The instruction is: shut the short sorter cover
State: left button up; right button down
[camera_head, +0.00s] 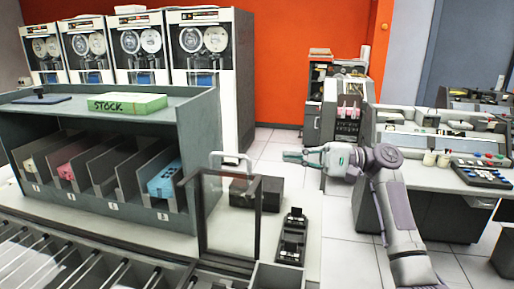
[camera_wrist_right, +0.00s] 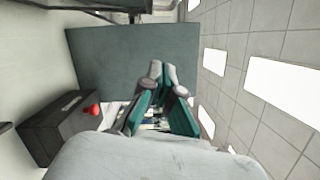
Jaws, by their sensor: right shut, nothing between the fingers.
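A see-through cover (camera_head: 203,220) in a dark frame stands upright at the right end of the sorter bed, with a pale handle (camera_head: 217,158) at its top. I take it to be the short sorter cover; it is raised. My right gripper (camera_head: 288,156) is shut and empty, in the air to the right of the cover and apart from it. Its teal fingers also show in the right wrist view (camera_wrist_right: 164,80), where I cannot make out the cover for sure. My left gripper is not in view.
The sorter bed (camera_head: 60,262) with slanted rods lies at the front left. Behind it stands a grey rack (camera_head: 205,150) with card bins and a green STOCK box (camera_head: 128,103). A black device (camera_head: 292,238) sits right of the cover. A console (camera_head: 440,180) stands at right.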

aim_at(244, 156)
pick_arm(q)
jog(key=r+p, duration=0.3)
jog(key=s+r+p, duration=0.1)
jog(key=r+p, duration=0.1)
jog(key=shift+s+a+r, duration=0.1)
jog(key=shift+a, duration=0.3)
pick_arm(e)
jog(key=s+a, duration=0.1)
jog(key=a, duration=0.2)
jog(key=s+a+r, duration=0.1)
jog(key=a, duration=0.3)
jog(key=s+a+r, duration=0.1)
jog(key=a, duration=0.3)
jog(key=shift+s+a+r, duration=0.1)
jog(key=shift+s+r, duration=0.15)
jog(key=shift+s, duration=0.15)
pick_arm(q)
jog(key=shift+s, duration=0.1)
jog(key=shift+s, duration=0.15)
